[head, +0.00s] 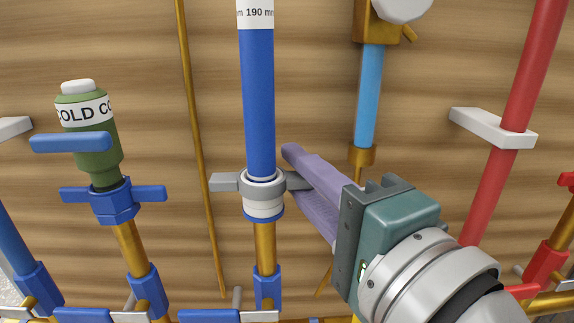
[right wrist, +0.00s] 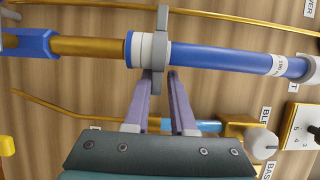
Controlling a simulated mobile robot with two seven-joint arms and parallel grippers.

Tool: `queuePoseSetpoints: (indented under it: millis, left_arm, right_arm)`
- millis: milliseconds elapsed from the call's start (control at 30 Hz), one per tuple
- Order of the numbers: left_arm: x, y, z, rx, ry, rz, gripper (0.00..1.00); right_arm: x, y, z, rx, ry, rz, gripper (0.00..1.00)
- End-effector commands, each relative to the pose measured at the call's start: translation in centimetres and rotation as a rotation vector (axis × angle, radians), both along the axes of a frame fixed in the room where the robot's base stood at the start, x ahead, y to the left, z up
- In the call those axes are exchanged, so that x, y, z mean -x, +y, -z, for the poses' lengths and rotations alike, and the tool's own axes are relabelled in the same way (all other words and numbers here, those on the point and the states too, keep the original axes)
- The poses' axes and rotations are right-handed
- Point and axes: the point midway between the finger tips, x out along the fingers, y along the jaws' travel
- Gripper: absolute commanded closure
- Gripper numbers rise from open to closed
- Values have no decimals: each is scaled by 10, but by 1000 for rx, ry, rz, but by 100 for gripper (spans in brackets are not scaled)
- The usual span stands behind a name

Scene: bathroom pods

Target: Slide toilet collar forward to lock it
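The toilet collar is most likely the grey winged ring (head: 262,180) around the blue pipe (head: 258,100); no label in view names it as such. White rings (head: 263,207) sit just below it, above a copper pipe. One wing points left; the other points right, toward my right gripper (head: 298,168). In the right wrist view, the grey collar (right wrist: 161,45) stands across the blue pipe, and its lower wing reaches down between the purple fingers of my right gripper (right wrist: 161,76). The fingers are apart, with a gap visible beside the wing. My left gripper is not in view.
A green bottle-shaped fitting (head: 92,135) with blue wings is at left. A light-blue pipe (head: 370,95) and a red pipe (head: 507,130) with a white bracket stand at right. A thin copper rod (head: 200,140) runs left of the collar. Wooden boards lie behind.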

Motion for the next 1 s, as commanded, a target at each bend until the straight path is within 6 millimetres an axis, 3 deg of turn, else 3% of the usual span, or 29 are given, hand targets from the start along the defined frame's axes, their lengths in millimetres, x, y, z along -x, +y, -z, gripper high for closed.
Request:
queuePoseSetpoints:
  millis: [33,200,567,1000]
  left_arm:
    - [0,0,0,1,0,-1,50]
    - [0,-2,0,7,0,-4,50]
    - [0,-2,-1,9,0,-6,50]
    - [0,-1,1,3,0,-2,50]
  right_arm:
    - [0,0,-3,-4,-7,0,76]
    - [0,0,-2,-2,-3,0,57]
    - [6,-3,0,-1,1,0,56]
    - [78,-32,1,1,2,-1,56]
